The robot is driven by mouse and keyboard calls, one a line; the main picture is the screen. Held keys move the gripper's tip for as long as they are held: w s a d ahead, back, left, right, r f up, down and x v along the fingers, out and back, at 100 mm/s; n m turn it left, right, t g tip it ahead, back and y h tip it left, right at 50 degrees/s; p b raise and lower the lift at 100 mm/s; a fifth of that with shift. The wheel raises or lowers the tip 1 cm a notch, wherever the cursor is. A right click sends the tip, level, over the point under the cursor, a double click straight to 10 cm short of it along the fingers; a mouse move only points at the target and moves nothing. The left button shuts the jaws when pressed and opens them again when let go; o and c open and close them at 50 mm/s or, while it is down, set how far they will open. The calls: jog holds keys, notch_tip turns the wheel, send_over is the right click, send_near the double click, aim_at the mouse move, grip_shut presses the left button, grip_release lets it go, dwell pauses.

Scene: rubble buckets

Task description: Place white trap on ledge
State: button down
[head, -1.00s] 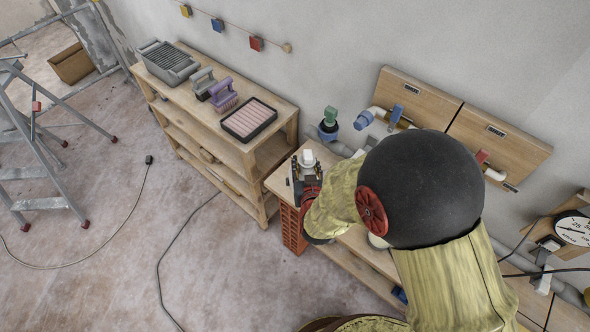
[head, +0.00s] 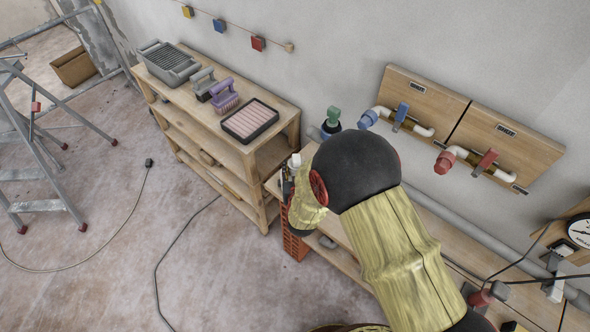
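A small white piece, which looks like the white trap (head: 296,160), shows at the left end of the low wooden ledge (head: 470,265) along the wall. My gripper (head: 287,180) is right at the white piece, at that same end. Only slivers of its dark fingers show; my arm and its black round joint hide the rest. I cannot tell whether the fingers are closed on the white piece or whether it rests on the wood.
A wooden shelf unit (head: 215,122) stands left of the ledge, with a grey basket (head: 168,62), brushes and a pink-striped tray (head: 250,120) on top. Pipe panels with a blue valve (head: 402,112) and red valve (head: 486,160) hang above. Orange crate-like block (head: 294,244) sits below. A ladder (head: 35,150) stands left.

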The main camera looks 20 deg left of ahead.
jog(key=shift+r, duration=0.1)
jog(key=c, duration=1.2)
grip_release()
jog(key=shift+s+r, duration=0.15)
jog(key=shift+s, duration=0.05)
jog(key=p+v, duration=0.2)
jog(key=v, duration=0.9)
jog(key=shift+s+d, duration=0.2)
jog(key=shift+s, duration=0.05)
